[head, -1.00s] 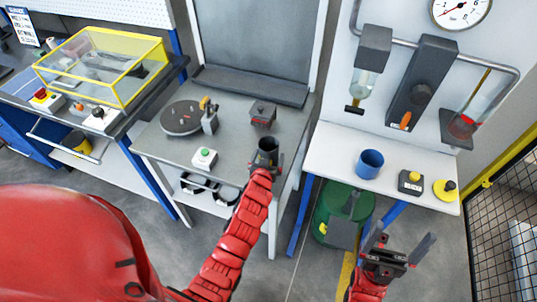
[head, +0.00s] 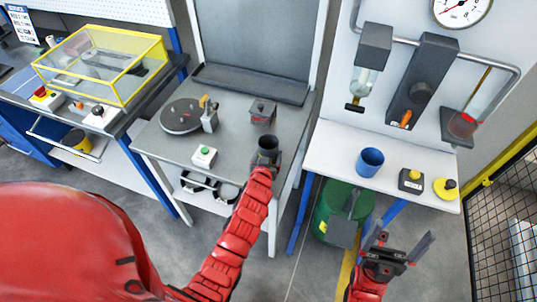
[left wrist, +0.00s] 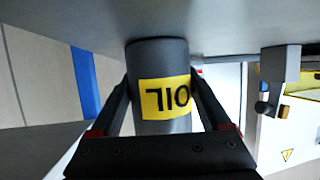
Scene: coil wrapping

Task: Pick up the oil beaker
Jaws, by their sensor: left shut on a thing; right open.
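The oil beaker (head: 267,146) is a dark grey cylinder, upright near the front right corner of the grey workbench. In the left wrist view its yellow label (left wrist: 165,98) reads OIL, upside down. My left gripper (head: 266,163) has one finger on each side of the beaker (left wrist: 158,58) and is shut on it. I cannot tell whether its base touches the benchtop. My right gripper (head: 396,247) is open and empty, in front of the white table.
The grey bench (head: 237,125) also carries a dark turntable (head: 181,115), a green-button box (head: 204,156) and a small dark box (head: 263,110). The white table (head: 335,145) holds a blue cup (head: 370,161) and two button units. A green drum (head: 328,205) stands below.

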